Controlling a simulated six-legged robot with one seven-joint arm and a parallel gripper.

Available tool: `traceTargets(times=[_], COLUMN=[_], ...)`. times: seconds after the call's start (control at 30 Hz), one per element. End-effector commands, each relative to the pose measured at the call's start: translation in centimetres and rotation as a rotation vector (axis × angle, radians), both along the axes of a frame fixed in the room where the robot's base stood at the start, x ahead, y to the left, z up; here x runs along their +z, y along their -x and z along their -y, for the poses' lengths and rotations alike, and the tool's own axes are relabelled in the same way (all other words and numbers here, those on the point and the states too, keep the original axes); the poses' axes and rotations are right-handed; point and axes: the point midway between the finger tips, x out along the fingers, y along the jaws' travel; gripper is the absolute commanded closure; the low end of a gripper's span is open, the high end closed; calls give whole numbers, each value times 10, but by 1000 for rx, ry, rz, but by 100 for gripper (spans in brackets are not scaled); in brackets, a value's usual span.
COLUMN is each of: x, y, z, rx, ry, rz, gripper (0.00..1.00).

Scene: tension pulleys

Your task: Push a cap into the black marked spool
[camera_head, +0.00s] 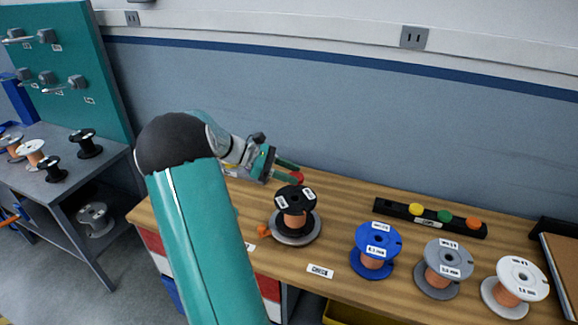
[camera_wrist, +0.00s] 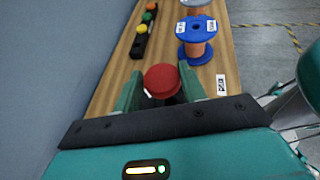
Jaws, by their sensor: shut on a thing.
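My gripper (camera_head: 287,171) is shut on a red cap (camera_head: 297,178). In the wrist view the red cap (camera_wrist: 162,80) sits between the two green fingers of my gripper (camera_wrist: 160,88). The black spool (camera_head: 296,197) with white labels and copper wire stands upright on a grey round base on the wooden bench. In the head view my gripper and the cap are just behind and above the black spool, apart from it. The black spool cannot be clearly made out in the wrist view, where the cap and gripper fill the near part.
A blue spool (camera_head: 376,250), a grey spool (camera_head: 444,267) and a white spool (camera_head: 515,286) stand to the right on the bench (camera_head: 345,210). A black rack (camera_head: 460,226) holds yellow, green and orange caps near the wall. A side table (camera_head: 75,175) with more spools is at left.

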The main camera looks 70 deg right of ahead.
Motion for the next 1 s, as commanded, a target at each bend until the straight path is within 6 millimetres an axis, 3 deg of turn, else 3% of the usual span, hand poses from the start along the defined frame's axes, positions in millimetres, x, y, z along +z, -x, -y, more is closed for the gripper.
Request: traceTargets(times=[0.5, 1.0], x=[-44, -49], y=[-1, -1], z=[3, 4], rx=[0, 1], ry=[0, 1], rz=[0, 1], gripper=[80, 80])
